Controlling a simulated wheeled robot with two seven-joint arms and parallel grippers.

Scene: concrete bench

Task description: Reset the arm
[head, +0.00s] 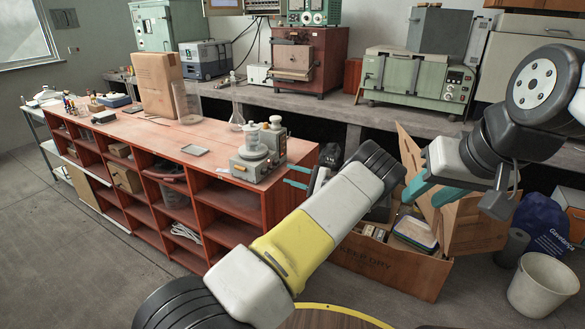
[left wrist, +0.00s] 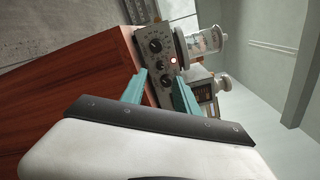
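My left arm reaches up from the bottom of the head view. My left gripper (head: 290,175) points left at the right end of the red bench, its teal fingers apart with nothing between them. The left wrist view also shows the left gripper (left wrist: 160,76) open, facing a grey device (left wrist: 157,45) with dials and a red light. In the head view that device (head: 252,155) stands on the bench beyond the fingertips; contact is not visible. My right gripper (head: 425,195) is at the right, above an open box; its teal fingers look spread and empty.
The red shelf bench (head: 150,135) fills the left. A brown open box (head: 390,268) stands on the floor below the right gripper, its flap (head: 470,220) raised. A white bucket (head: 541,285) is at lower right. Instruments line the back counter (head: 345,110).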

